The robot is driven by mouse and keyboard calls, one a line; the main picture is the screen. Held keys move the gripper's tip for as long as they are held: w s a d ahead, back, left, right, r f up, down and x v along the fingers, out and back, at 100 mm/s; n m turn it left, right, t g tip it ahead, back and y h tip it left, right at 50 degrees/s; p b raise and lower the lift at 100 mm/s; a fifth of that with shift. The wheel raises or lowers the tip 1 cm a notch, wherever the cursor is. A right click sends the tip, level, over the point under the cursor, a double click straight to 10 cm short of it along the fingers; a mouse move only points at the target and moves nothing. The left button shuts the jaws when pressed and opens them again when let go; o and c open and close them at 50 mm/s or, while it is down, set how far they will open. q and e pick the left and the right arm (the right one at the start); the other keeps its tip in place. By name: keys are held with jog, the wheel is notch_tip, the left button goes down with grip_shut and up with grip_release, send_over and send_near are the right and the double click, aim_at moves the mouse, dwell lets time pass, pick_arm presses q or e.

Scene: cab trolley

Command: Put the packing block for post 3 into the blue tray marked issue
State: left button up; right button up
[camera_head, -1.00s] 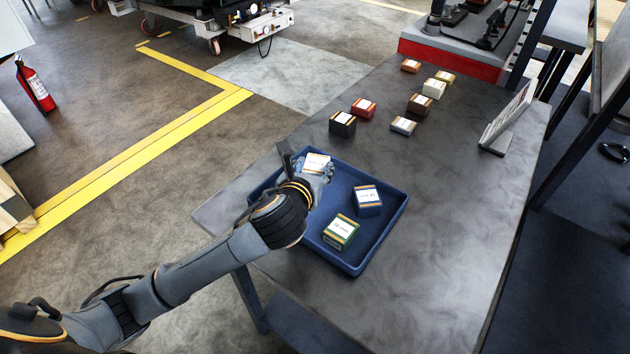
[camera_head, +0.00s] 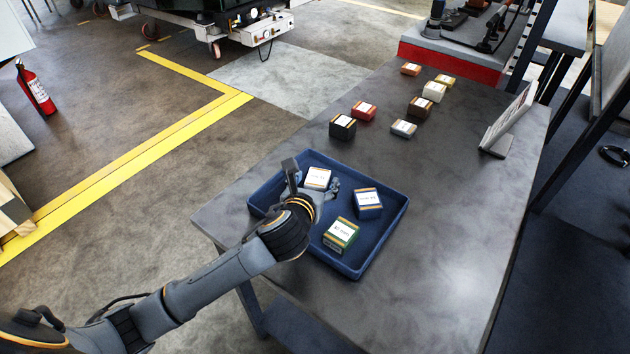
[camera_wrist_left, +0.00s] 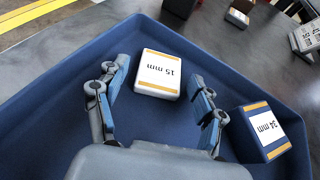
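A white block marked 15 mm (camera_head: 318,178) lies in the blue tray (camera_head: 376,250), near its far left corner; it also shows in the left wrist view (camera_wrist_left: 158,73). My left gripper (camera_head: 311,182) is open, low in the tray. In the left wrist view its fingers (camera_wrist_left: 160,85) stand apart on either side of the block's near end, with gaps visible. A blue block marked 34 mm (camera_wrist_left: 267,128) and a green block (camera_head: 340,233) also lie in the tray. No issue marking is readable on the tray. My right gripper is out of view.
Several other blocks, including a black one (camera_head: 343,127) and a red one (camera_head: 364,111), stand on the grey table (camera_head: 440,200) beyond the tray. A card stand (camera_head: 508,122) is at the right edge; its text is unreadable. The table right of the tray is clear.

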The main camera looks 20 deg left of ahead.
pick_arm(q)
jog(key=shift+s+r, duration=0.1)
jog(key=shift+r, duration=0.1)
jog(key=v, duration=1.2)
jog(key=shift+d+f+p, duration=0.1)
jog(key=shift+p, duration=0.25)
